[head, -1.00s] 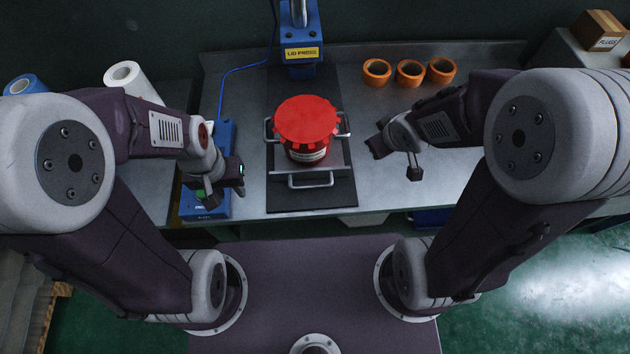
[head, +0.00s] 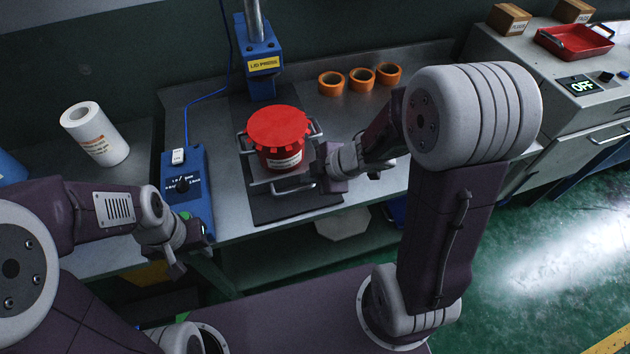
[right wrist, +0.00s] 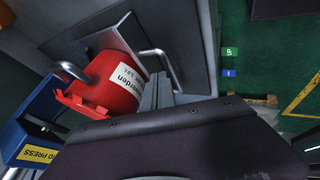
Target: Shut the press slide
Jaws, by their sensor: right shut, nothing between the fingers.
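The press slide (head: 260,179) is a metal plate with bar handles, standing out in front of the blue lid press (head: 262,65). A red pot with a red toothed lid (head: 280,128) sits upright on it. My right gripper (head: 325,166) is shut and empty at the slide's right front, close to the pot; whether it touches the slide is unclear.
A blue device with a switch (head: 186,190) stands left of the slide's dark base (head: 268,213). Several orange rings (head: 361,78) lie at the back right. A white roll (head: 95,135) stands at left. A red tray (head: 574,41) is far right.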

